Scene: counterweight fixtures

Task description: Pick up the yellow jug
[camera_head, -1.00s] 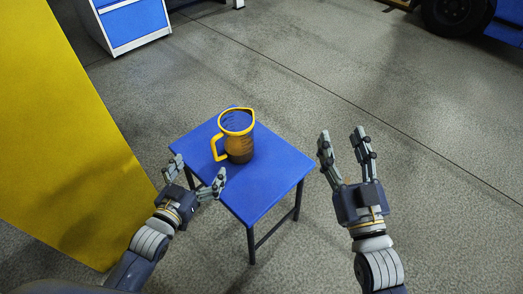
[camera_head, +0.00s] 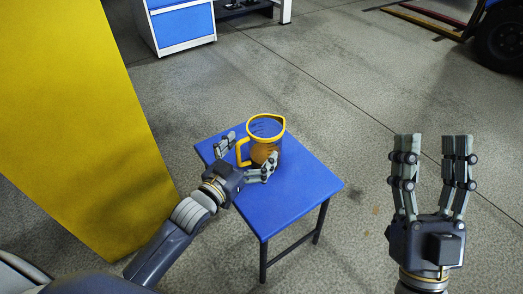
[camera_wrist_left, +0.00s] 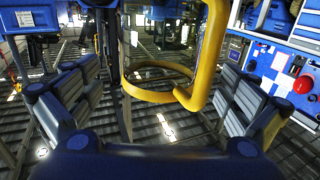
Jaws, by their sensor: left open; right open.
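The yellow jug (camera_head: 266,127) stands upright on a small blue table (camera_head: 275,208). It has a yellow rim, a yellow handle on its left side and a see-through body. My left gripper (camera_head: 247,156) is open at the jug's handle side, one finger left of the handle and the other in front of the jug's lower body. In the left wrist view the yellow handle (camera_wrist_left: 207,52) shows between the two spread fingers. I cannot tell whether any finger touches it. My right gripper (camera_head: 432,146) is open and empty, right of the table and away from the jug.
A large yellow panel (camera_head: 75,110) stands at the left, near my left arm. A blue and white cabinet (camera_head: 182,25) is at the back. A vehicle wheel (camera_head: 502,42) shows at the top right. The floor right of the table is clear.

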